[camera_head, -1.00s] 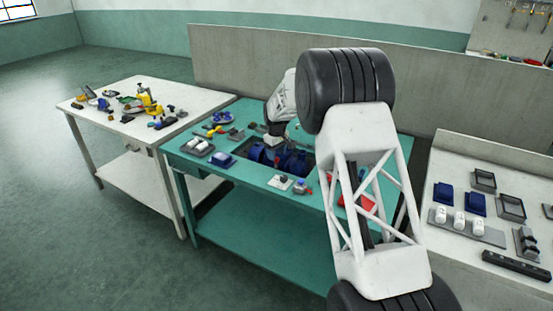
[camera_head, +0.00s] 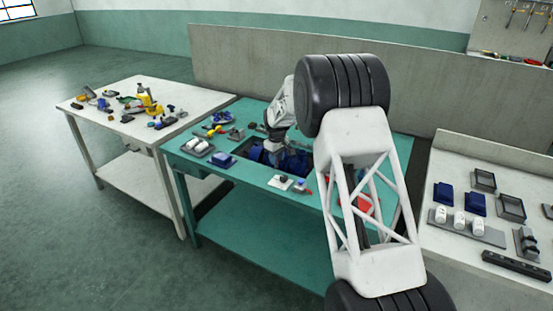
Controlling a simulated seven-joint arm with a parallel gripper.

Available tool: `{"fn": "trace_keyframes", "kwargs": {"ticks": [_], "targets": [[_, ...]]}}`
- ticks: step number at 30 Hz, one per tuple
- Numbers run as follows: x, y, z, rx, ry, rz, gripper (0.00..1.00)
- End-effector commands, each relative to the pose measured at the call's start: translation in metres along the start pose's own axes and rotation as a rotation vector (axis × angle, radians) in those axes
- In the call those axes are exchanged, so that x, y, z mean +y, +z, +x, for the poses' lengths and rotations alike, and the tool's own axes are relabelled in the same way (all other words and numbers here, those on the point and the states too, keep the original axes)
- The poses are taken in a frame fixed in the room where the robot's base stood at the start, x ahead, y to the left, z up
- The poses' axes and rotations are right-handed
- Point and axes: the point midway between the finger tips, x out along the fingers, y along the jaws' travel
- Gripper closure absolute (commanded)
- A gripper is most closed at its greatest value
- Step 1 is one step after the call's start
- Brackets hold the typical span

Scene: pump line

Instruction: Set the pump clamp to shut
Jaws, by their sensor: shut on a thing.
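The blue pump (camera_head: 294,164) sits in a dark recess in the top of the green table. My gripper (camera_head: 272,148) points down at the left and back part of this recess, above the blue parts. It is shut on a small part there, which I take to be the pump clamp. The clamp itself is too small and too hidden behind the gripper to make out, and its setting cannot be read. My own arm covers the right side of the recess.
The green table (camera_head: 247,174) also carries a blue block (camera_head: 221,160), a tray with white parts (camera_head: 198,147), a blue plate (camera_head: 222,118) and a small white switch plate (camera_head: 281,183). A red item (camera_head: 361,205) lies behind my arm. White tables with parts stand left and right.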

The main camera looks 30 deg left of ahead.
Motion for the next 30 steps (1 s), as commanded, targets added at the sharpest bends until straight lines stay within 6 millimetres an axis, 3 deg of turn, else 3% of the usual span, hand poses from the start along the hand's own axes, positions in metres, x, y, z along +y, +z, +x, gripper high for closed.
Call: {"fn": "trace_keyframes", "kwargs": {"ticks": [7, 17, 26, 27, 30], "targets": [[0.001, 0.000, 0.000, -0.001, -0.001, 0.000, 1.00], [0.031, -0.008, 0.000, -0.002, 0.000, 0.002, 1.00], [0.035, -0.009, 0.000, 0.000, 0.002, 0.002, 1.00], [0.036, -0.008, -0.001, 0.001, 0.003, 0.002, 0.70], [0.035, -0.008, 0.000, 0.001, 0.002, 0.002, 0.54]]}}
